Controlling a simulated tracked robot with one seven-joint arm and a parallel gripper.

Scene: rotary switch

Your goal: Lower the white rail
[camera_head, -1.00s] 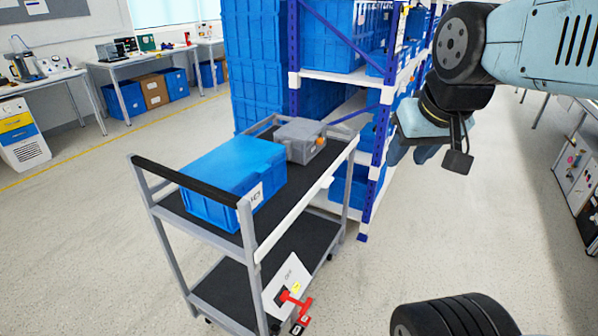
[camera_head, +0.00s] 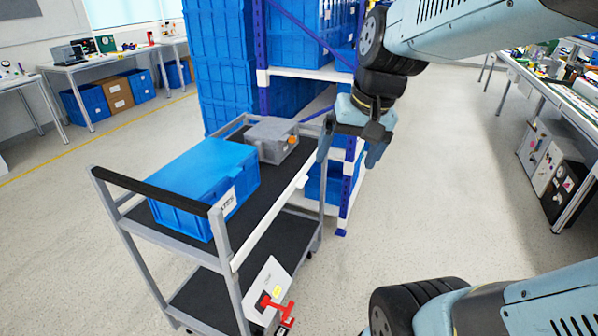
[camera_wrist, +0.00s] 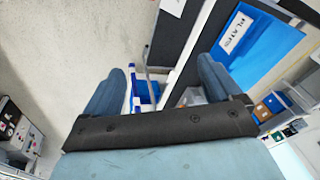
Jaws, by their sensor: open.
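The white rail (camera_head: 268,221) is a long bar along the right side of the cart's top shelf, level with the shelf edge. In the wrist view, a white strip (camera_wrist: 194,47) beside the dark shelf looks like this rail. My gripper (camera_head: 350,150) is open and empty, its fingers pointing down, above and beyond the rail's far end. In the wrist view its two fingers (camera_wrist: 163,88) stand wide apart with nothing between them in grasp. The gripper appears apart from the rail.
The cart carries a blue box (camera_head: 205,185) and a grey case (camera_head: 270,139). A white panel (camera_head: 268,284) with a red handle (camera_head: 276,304) sits at its lower near corner. A blue-and-white rack (camera_head: 300,73) stands behind. The floor to the right of the cart is open.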

